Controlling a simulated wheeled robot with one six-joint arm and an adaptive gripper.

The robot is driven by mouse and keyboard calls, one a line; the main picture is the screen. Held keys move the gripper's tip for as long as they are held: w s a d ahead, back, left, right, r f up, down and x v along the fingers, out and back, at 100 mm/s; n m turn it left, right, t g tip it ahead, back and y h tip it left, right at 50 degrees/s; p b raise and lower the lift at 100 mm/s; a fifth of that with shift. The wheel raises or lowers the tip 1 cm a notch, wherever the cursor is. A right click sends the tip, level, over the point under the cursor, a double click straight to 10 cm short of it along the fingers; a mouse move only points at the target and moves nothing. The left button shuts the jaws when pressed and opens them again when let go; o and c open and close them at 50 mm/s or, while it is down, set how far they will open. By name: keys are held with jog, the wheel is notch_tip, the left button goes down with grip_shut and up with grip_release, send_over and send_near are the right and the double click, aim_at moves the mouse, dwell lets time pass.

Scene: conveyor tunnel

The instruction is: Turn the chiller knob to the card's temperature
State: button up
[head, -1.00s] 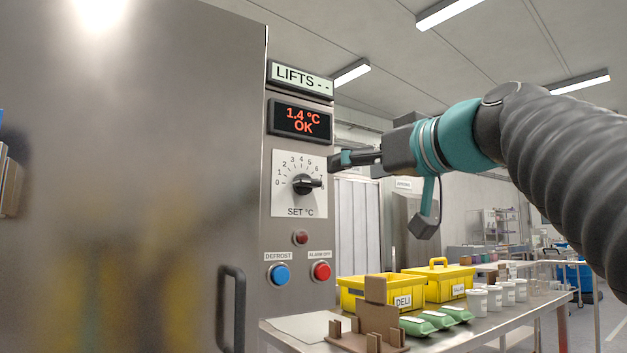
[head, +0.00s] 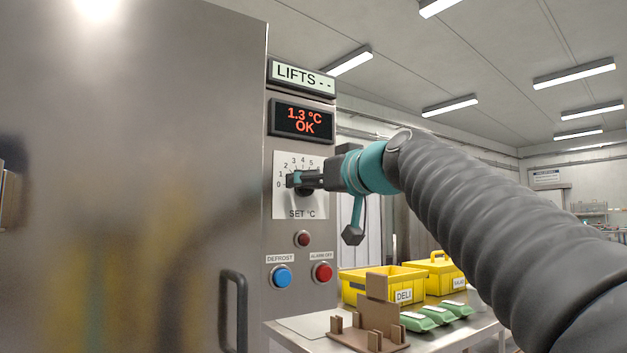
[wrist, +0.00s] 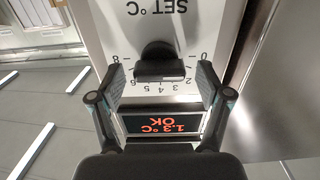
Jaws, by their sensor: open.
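The black chiller knob (wrist: 160,66) sits on a white dial plate (wrist: 108,20) marked 0 to 8 and SET °C. In the wrist view its bar lies across the picture; which number it points to is not clear. My gripper (wrist: 160,74) is open, with one finger on each side of the knob and gaps visible. In the head view my gripper (head: 296,180) covers much of the knob. The display (head: 301,121) above reads 1.3 °C OK. No card with a readable temperature shows.
A LIFTS sign (head: 302,77) tops the panel. Below the dial are a red lamp (head: 303,239), a blue defrost button (head: 280,276) and a red alarm button (head: 321,272). A door handle (head: 232,312) stands out at left. A table holds yellow bins (head: 384,287) and a brown stand (head: 376,318).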

jog(key=c, duration=1.2)
jog(key=shift+o, duration=0.2)
jog(key=shift+d+m+p, duration=0.1)
jog(key=shift+m+p, duration=0.25)
jog(key=shift+m, duration=1.95)
jog(key=o, duration=1.2)
jog(key=shift+c, duration=0.2)
jog(key=v, duration=1.2)
